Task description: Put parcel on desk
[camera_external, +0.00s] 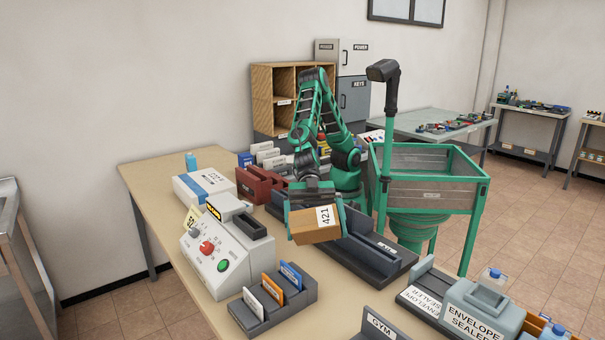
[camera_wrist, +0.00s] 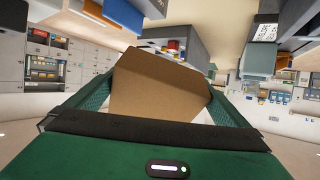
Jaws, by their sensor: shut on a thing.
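The parcel (camera_external: 315,232) is a brown cardboard box with a white label reading 421. My gripper (camera_external: 316,218) is shut on it, and the parcel is held tilted above the desk. In the wrist view the parcel's plain brown face (camera_wrist: 158,85) lies between the two green fingers of my gripper (camera_wrist: 155,95). The desk (camera_external: 150,172) is a tan-topped table running from the back left to the front right. I cannot tell the exact gap between the parcel and the things below it.
A control box with knobs (camera_external: 220,258), a card holder (camera_external: 272,302) and a white-and-blue box (camera_external: 204,184) crowd the desk. A dark tray (camera_external: 372,262) lies right of the parcel. An envelope sealer (camera_external: 480,312) stands front right. The desk's back left corner is bare.

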